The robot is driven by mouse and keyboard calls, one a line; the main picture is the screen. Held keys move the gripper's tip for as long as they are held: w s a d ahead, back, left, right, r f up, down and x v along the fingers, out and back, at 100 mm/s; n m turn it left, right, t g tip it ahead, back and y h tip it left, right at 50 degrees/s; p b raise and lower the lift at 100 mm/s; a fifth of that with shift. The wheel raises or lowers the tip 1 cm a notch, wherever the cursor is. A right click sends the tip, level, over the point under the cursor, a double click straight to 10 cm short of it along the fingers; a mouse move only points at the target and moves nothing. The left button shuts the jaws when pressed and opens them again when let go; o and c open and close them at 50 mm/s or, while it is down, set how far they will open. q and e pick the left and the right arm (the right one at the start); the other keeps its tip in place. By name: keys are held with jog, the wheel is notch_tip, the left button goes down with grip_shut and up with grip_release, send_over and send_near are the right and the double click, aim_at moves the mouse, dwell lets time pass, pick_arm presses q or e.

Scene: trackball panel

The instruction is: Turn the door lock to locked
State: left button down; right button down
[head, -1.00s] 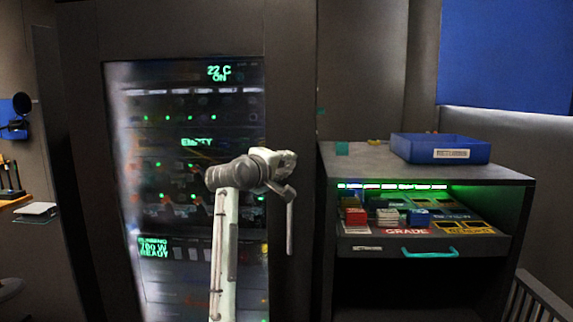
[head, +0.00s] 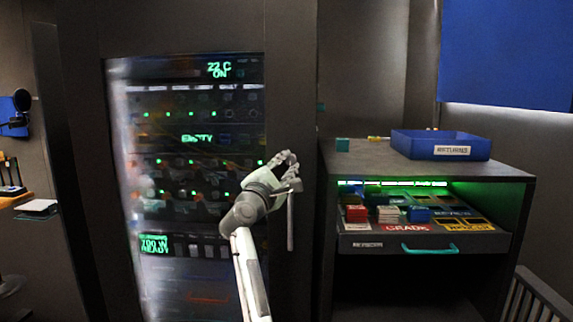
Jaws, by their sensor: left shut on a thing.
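The tall dark cabinet door (head: 188,88) has a large glass window with green lit readouts. A pale vertical handle (head: 290,228) hangs on the door's right frame. My left gripper (head: 291,170) is at the door frame, just above the handle, with its fingers closed on a small part there. That part sits where the door lock would be, but the fingers hide it, so its turned position cannot be told. My left arm reaches up from below, in front of the window's lower right. My right gripper is not in view.
Right of the door stands a dark cabinet (head: 500,173) with a blue tray (head: 440,145) on top. Its open drawer (head: 480,243) has a teal handle and holds colored blocks and labelled cards. A grey slatted bin (head: 535,295) stands at lower right.

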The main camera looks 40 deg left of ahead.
pick_arm(q)
jog(key=shift+n+t, duration=0.3)
jog(key=shift+n, duration=0.7)
jog(key=shift+n+y, duration=0.4)
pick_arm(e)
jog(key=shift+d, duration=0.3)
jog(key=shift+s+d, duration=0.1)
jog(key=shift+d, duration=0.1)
pick_arm(q)
jog(key=c, duration=1.3)
grip_release()
jog(key=shift+s+d+f, duration=0.15)
jog(key=shift+s+f, duration=0.05)
jog(key=shift+s, duration=0.05)
jog(key=v, duration=0.7)
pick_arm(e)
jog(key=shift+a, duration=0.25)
